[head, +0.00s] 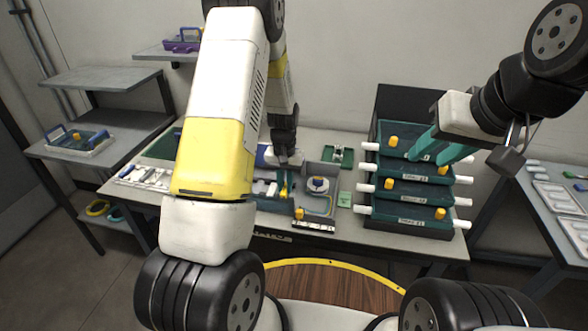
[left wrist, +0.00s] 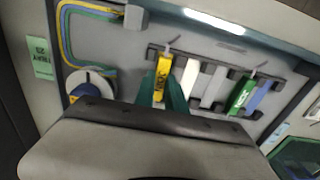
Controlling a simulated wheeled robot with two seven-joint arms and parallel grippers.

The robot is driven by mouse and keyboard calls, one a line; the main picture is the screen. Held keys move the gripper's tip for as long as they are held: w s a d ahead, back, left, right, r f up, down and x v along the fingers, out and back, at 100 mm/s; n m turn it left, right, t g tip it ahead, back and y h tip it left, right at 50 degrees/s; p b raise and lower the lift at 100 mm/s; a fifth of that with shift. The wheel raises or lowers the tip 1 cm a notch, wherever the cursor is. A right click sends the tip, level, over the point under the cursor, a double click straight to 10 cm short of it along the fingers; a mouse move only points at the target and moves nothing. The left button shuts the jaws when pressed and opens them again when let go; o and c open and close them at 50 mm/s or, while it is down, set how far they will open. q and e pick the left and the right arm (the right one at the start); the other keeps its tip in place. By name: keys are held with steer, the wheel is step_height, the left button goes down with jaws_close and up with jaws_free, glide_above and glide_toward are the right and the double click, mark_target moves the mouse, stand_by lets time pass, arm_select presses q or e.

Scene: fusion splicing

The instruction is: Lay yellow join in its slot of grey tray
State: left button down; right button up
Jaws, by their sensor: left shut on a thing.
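The yellow join (left wrist: 162,78) is between the teal fingers of my left gripper (left wrist: 165,88) in the left wrist view. It is at the end of the row of holders on the grey tray (left wrist: 118,42), beside a white join (left wrist: 189,77). I cannot tell whether it touches the bottom of its slot. In the head view the yellow join (head: 283,189) shows just below my left gripper (head: 286,167), whose fingertips are mostly hidden. The grey tray (head: 322,169) also shows there. My right gripper (head: 437,146) has its teal fingers apart, empty, near the drawer stack.
A green join (left wrist: 241,96) and a blue join (left wrist: 258,96) sit farther along the row. A white and blue spool (left wrist: 90,84) lies beside the fibre loops. A stack of teal trays (head: 411,186) stands right of the grey tray. Shelves (head: 100,77) stand at left.

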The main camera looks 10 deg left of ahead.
arm_select(q)
steer(key=shift+f, duration=0.1)
steer(key=c, duration=1.4)
jaws_free()
